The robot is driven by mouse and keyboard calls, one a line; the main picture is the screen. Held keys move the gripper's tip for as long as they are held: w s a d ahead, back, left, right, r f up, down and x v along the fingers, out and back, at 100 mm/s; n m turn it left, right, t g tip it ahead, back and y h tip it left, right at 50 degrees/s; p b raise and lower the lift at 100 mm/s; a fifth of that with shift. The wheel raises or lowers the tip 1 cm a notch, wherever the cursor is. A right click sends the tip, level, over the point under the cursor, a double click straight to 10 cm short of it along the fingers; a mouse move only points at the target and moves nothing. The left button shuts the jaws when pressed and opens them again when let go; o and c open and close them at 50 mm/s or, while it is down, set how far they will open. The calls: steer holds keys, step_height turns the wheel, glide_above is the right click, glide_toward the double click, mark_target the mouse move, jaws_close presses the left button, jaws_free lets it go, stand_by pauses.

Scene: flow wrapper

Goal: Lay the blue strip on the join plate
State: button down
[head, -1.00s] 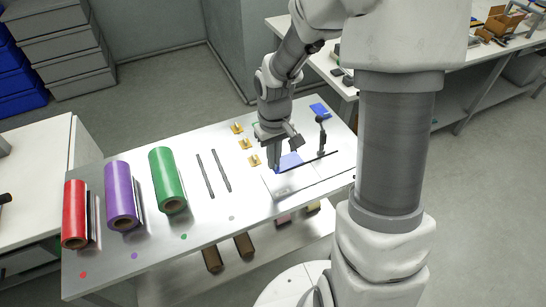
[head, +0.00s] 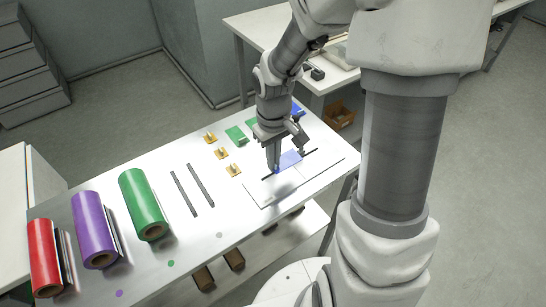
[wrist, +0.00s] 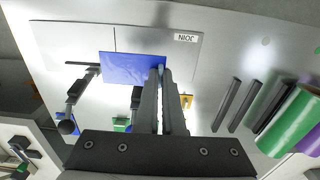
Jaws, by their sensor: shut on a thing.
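The join plate (wrist: 181,49) is a thin white sheet marked JOIN, lying on the metal table; it also shows in the head view (head: 266,194). The blue strip (wrist: 128,68) is flat and rectangular and lies over the plate's area; I cannot tell if it rests fully on it. It also shows in the head view (head: 291,158). My gripper (wrist: 161,72) is shut on the strip's right end in the wrist view. In the head view my gripper (head: 274,171) stands over the strip's left end and hides part of it.
A black bar with a knobbed arm (wrist: 75,92) stands beside the strip. Yellow clips (head: 221,153), green pieces (head: 236,135) and another blue piece (head: 298,109) lie behind. Two dark bars (head: 186,193) and red, purple and green rolls (head: 145,204) lie to the left.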

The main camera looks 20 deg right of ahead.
mark_target(273, 183)
steer(key=shift+f+b, duration=2.7)
steer(key=shift+f, duration=0.55)
steer(key=shift+f, duration=0.2)
steer(key=c, duration=1)
jaws_free()
steer(key=shift+o, duration=0.2)
step_height(273, 183, up, 18)
steer(key=p, duration=0.4)
steer(key=shift+f, duration=0.25)
